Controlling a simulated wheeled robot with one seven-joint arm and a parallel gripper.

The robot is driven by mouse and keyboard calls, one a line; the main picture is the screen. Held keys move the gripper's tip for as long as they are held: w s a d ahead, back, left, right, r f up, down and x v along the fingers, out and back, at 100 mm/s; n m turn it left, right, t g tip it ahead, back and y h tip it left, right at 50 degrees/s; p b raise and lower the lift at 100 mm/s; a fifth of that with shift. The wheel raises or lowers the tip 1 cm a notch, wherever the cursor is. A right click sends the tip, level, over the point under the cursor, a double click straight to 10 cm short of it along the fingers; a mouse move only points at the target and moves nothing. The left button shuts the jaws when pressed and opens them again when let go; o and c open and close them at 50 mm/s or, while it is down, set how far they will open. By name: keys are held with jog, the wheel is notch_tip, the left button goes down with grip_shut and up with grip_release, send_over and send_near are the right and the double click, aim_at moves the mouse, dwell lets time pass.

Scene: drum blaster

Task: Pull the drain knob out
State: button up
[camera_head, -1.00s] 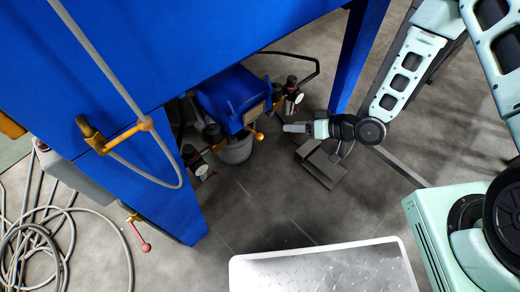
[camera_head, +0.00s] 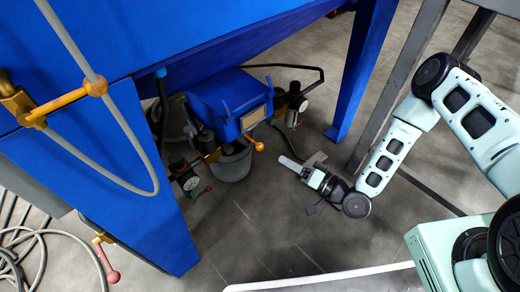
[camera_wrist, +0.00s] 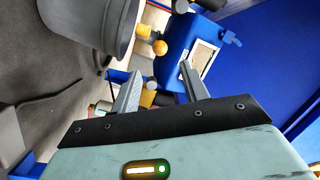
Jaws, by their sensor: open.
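An orange ball knob (camera_head: 259,146) sticks out below the blue box (camera_head: 230,102) under the blaster, beside the grey bucket (camera_head: 233,165). It looks like the drain knob, though no label confirms this. In the wrist view the orange knob (camera_wrist: 160,47) lies beyond the fingertips, roughly between them, with the bucket (camera_wrist: 88,22) at its left. My gripper (camera_head: 290,164) is just right of and lower than the knob in the head view, pointing up-left. In the wrist view my gripper (camera_wrist: 161,68) has its fingers apart with nothing held. No contact with the knob shows.
A blue leg (camera_head: 362,70) stands behind my arm, and a blue panel (camera_head: 160,190) stands left of the bucket. A red-knobbed valve (camera_head: 113,276) is at lower left. The floor in front of the bucket is clear.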

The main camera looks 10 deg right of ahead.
aim_at(260, 146)
jog(key=b+x, duration=0.3)
jog(key=x, duration=0.6)
jog(key=shift+w+a+f, duration=0.1)
jog(key=shift+w+a, duration=0.1)
jog(key=shift+w+a+b, duration=0.3)
jog(key=shift+w+a, duration=0.15)
jog(key=shift+a, duration=0.05)
grip_shut()
jog(key=p+v, duration=0.2)
jog(key=v, duration=0.1)
jog(key=p+v, duration=0.1)
jog(key=v, duration=0.1)
jog(key=shift+s+a+r, duration=0.2)
jog(key=shift+s+a, duration=0.05)
jog(key=shift+s, duration=0.25)
jog(key=shift+s+f, duration=0.1)
jog(key=shift+f, duration=0.05)
